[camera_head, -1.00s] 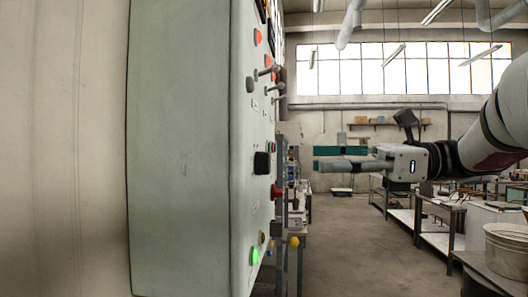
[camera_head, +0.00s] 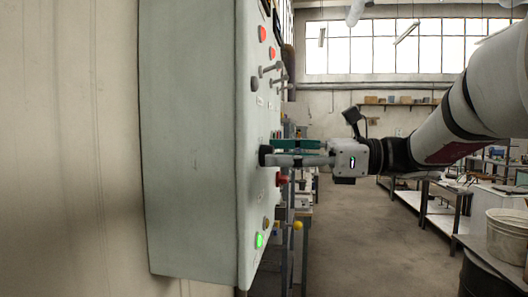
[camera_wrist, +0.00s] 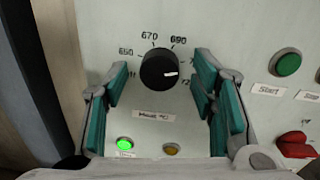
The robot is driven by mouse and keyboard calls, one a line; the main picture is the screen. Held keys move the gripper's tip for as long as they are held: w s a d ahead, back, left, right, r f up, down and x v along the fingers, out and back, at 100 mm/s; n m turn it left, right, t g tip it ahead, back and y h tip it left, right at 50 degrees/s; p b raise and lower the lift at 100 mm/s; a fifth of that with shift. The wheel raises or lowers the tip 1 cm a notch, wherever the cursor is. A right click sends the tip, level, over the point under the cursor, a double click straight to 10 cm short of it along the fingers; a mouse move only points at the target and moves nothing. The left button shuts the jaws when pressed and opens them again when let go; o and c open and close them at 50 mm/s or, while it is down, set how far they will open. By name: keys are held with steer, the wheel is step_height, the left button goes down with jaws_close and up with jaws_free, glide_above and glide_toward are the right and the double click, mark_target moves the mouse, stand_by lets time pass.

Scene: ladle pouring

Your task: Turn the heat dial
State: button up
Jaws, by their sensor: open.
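The heat dial is a black round knob (camera_wrist: 159,70) with a white pointer mark, set on the pale panel above a "Heat °C" label (camera_wrist: 153,114). The numbers 650, 670 and 690 show around it. The pointer lies towards the right. In the head view the dial (camera_head: 264,155) stands out from the panel's face. My gripper (camera_head: 282,153) is open with its fingertips at the dial. In the wrist view its green-padded fingers (camera_wrist: 163,98) are on either side of and below the dial, with a gap on both sides.
The grey cabinet (camera_head: 190,150) carries a green Start button (camera_wrist: 287,64), a red knob (camera_wrist: 296,145), a lit green lamp (camera_wrist: 124,143) and an amber lamp (camera_wrist: 171,149). Levers (camera_head: 271,69) project above the dial. A bucket (camera_head: 507,235) stands at right; the floor (camera_head: 375,235) between is clear.

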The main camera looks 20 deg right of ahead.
steer(key=shift+a, duration=0.15)
steer(key=shift+c, duration=0.2)
steer(key=c, duration=1.1)
steer(key=shift+w+n, duration=0.1)
steer(key=shift+n, duration=0.2)
